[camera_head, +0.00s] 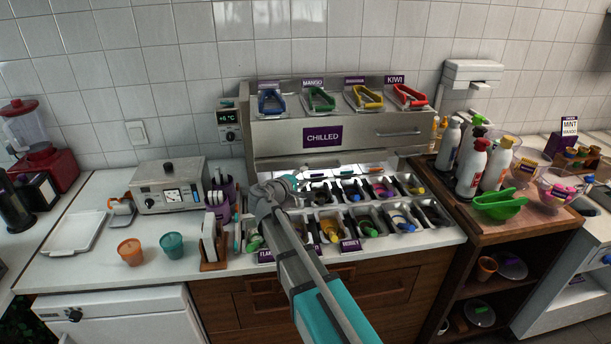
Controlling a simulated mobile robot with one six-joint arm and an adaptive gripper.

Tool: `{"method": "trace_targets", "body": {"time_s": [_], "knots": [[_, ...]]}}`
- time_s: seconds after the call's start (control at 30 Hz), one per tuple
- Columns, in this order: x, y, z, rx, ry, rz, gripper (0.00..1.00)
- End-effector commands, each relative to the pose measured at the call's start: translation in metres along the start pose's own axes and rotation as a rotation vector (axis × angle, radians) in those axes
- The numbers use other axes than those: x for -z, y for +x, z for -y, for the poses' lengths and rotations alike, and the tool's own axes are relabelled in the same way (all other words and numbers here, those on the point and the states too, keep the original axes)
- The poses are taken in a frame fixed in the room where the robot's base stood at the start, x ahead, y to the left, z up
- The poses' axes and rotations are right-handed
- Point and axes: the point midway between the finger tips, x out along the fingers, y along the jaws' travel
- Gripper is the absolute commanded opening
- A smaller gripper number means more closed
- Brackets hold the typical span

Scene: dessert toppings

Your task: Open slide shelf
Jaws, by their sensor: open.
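My gripper (287,184) is open and empty, above the left part of the toppings unit. My arm reaches up to it from the bottom middle of the view. A steel cabinet front marked CHILLED (280,134) stands behind the topping bins, with a slim bar handle (398,132) at its right. My gripper is to the left of that handle and lower in the picture, apart from it. Wooden drawer fronts (222,312) lie below the counter, partly hidden by my arm. I cannot tell which part is the slide shelf.
Topping bins (400,220) fill the counter below. Cups (172,245) and a napkin holder (212,247) stand left. Bottles (471,168) crowd the wooden cart (520,234) at right.

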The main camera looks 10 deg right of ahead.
Motion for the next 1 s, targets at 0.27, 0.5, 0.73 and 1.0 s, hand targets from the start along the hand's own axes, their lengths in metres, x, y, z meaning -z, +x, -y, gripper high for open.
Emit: {"method": "trace_targets", "body": {"time_s": [0.27,0.5,0.73,1.0], "knots": [[0.000,-0.015,0.000,-0.001,0.000,-0.002,0.50],[0.000,-0.026,0.000,0.000,0.000,0.000,0.50],[0.000,-0.038,0.000,-0.001,0.000,-0.002,0.50],[0.000,-0.051,0.000,0.000,0.000,-0.001,0.50]]}}
